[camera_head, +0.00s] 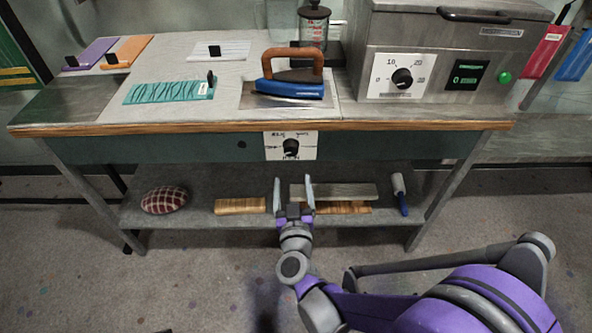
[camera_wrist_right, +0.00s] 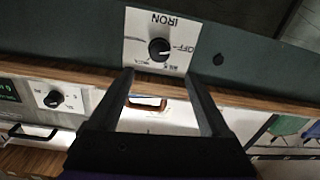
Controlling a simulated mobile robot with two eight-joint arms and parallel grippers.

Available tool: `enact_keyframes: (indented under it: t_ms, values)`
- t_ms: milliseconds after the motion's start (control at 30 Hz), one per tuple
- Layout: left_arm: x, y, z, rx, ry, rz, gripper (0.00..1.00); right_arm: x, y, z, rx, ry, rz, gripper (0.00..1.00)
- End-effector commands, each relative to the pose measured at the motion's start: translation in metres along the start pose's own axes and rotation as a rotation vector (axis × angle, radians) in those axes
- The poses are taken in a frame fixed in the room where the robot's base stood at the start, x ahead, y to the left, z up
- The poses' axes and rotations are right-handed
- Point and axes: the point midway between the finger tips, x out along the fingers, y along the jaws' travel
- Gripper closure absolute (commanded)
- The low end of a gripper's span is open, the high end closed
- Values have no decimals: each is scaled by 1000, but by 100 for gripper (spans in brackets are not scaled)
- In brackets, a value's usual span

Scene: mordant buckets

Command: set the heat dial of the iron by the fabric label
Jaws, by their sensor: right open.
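The heat dial (camera_head: 291,147) is a black knob on a white plate on the table's front apron. In the right wrist view the dial (camera_wrist_right: 159,49) appears upside down, with IRON and OFF legible on its plate. The blue iron (camera_head: 290,88) with a brown handle rests on a grey plate on the table. A teal wavy-patterned fabric (camera_head: 160,93) lies left of it, with a small white label (camera_head: 203,88) too small to read. My right gripper (camera_head: 293,182) is open and empty, in front of and below the dial, apart from it. My left gripper is out of view.
A grey machine (camera_head: 425,50) with its own dial (camera_head: 402,78) and green button stands right on the table. Purple (camera_head: 95,52), orange and white strips lie at the back left. The lower shelf (camera_head: 195,188) holds a checked cushion (camera_head: 164,199), wooden pieces and a blue-handled tool (camera_head: 402,204).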

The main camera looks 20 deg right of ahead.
Motion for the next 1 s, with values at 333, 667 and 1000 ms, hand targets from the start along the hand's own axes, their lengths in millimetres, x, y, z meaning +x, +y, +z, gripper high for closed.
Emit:
enact_keyframes:
  t_ms: [333,667,1000]
  values:
    - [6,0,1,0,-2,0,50,49,1,1,-3,0,8,19]
    - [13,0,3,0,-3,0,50,100,1,1,-2,0,5,19]
    - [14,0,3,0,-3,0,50,108,1,0,-1,0,4,19]
